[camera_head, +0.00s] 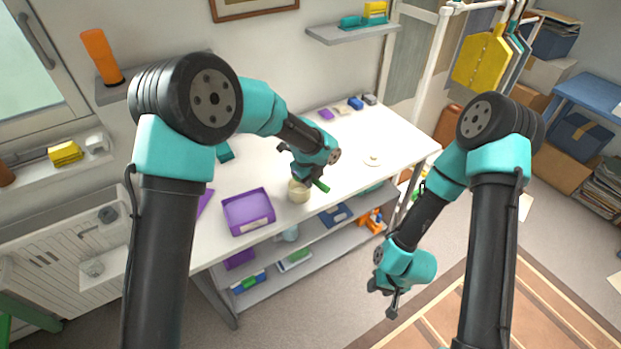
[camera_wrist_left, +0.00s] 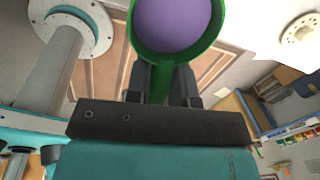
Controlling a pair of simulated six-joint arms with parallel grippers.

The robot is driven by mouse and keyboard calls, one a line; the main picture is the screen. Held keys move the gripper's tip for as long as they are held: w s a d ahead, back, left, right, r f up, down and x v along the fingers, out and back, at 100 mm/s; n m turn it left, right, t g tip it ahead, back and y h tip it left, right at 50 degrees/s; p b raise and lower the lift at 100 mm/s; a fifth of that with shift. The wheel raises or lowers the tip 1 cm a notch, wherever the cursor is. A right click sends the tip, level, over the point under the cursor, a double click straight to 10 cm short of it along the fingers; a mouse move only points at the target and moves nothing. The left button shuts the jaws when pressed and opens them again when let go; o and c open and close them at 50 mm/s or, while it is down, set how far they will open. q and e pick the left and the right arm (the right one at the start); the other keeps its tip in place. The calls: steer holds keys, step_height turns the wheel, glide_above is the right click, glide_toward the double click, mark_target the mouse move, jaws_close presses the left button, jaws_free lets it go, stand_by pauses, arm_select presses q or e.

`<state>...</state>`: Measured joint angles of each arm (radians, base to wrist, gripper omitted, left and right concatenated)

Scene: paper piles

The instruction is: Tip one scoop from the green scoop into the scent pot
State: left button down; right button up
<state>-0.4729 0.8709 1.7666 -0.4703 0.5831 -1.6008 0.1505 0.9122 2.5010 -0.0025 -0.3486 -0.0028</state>
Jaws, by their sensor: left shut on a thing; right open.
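The cream scent pot (camera_head: 299,194) stands on the white table near its front edge. My left gripper (camera_head: 309,180) is just above and beside the pot, shut on the green scoop (camera_head: 321,186). In the left wrist view the green scoop (camera_wrist_left: 157,72) sticks out between the fingers, its round bowl holding a smooth purple fill (camera_wrist_left: 178,22). In the head view most of the scoop is hidden by the gripper, so I cannot tell whether its bowl is over the pot. My right gripper (camera_head: 392,303) is open and empty, low in front of the table.
A purple tray (camera_head: 235,217) lies left of the pot. A cream disc (camera_head: 372,160) lies to the right, with clear table around it. Small blocks (camera_head: 355,103) sit along the back edge. Shelves with several items (camera_head: 290,262) are under the table.

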arm_select(q)
steer(key=shift+d+m, duration=0.3)
steer(key=shift+d, duration=0.05)
steer(key=shift+f, duration=0.15)
steer(key=shift+f, duration=1.35)
steer(key=w+d+r+n+y, duration=0.1)
steer(key=w+d+r+n, duration=0.2)
steer(key=n, duration=0.8)
steer(key=shift+w+r+n+t, duration=0.3)
steer(key=shift+w+r, duration=0.9)
steer(key=shift+w, duration=0.45)
steer(key=shift+r, duration=0.15)
